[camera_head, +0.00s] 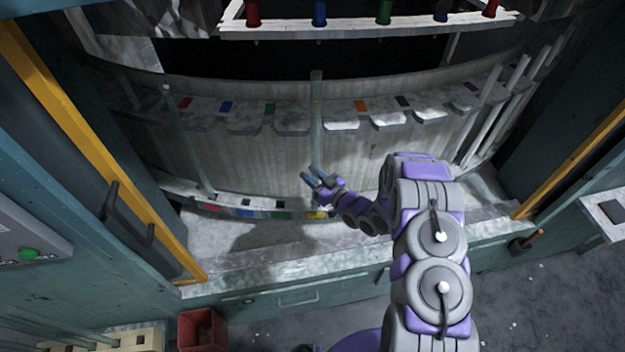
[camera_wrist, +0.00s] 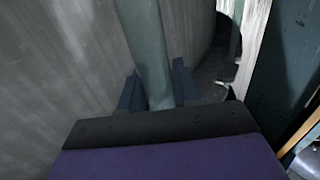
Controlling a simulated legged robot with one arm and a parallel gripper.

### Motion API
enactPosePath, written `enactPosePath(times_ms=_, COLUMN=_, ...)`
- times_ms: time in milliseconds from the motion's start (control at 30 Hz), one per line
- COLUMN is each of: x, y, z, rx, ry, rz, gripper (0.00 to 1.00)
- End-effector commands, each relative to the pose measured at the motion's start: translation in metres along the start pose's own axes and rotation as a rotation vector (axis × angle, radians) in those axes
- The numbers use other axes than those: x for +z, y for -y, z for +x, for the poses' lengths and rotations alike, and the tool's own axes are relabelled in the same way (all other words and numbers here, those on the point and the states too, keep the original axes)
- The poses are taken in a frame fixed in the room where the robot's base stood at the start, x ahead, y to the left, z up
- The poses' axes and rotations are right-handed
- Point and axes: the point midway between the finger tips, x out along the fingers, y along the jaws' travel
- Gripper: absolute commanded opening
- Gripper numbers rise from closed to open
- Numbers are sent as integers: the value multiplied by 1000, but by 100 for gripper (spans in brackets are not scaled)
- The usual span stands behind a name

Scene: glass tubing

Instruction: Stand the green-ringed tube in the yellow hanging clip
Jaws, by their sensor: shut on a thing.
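My gripper (camera_head: 313,178) is shut on a pale glass tube (camera_head: 316,125) low on its length. The tube stands roughly upright before the curved back wall, its top above the clip row. In the wrist view the tube (camera_wrist: 148,45) passes between the blue fingers (camera_wrist: 152,92). I cannot make out a green ring on it. A yellow patch (camera_head: 318,214) shows near the tube's foot; whether the foot touches there I cannot tell. The tube crosses the clip row between the green-marked and orange-marked clips. A yellow mark on a hanging clip is not visible there.
Hanging clips with red, blue, green (camera_head: 270,109), orange (camera_head: 361,106), black and purple marks line the wall. Another tube (camera_head: 185,140) leans at the left. Several pale rods (camera_head: 497,110) stand at the right. A rack (camera_head: 350,30) with coloured pieces hangs above. The ledge (camera_head: 250,250) in front is clear.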

Motion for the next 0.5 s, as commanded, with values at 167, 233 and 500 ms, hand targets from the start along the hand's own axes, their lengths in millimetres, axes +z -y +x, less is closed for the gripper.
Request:
enactPosePath(times_ms=167, x=0, y=-10, z=7, rx=0, ry=-2, rz=-2, gripper=0)
enactPosePath(times_ms=233, x=0, y=-13, z=10, rx=0, ry=-1, rz=0, gripper=0)
enactPosePath(times_ms=500, x=1, y=-22, z=24, rx=0, ry=0, rz=-2, gripper=0)
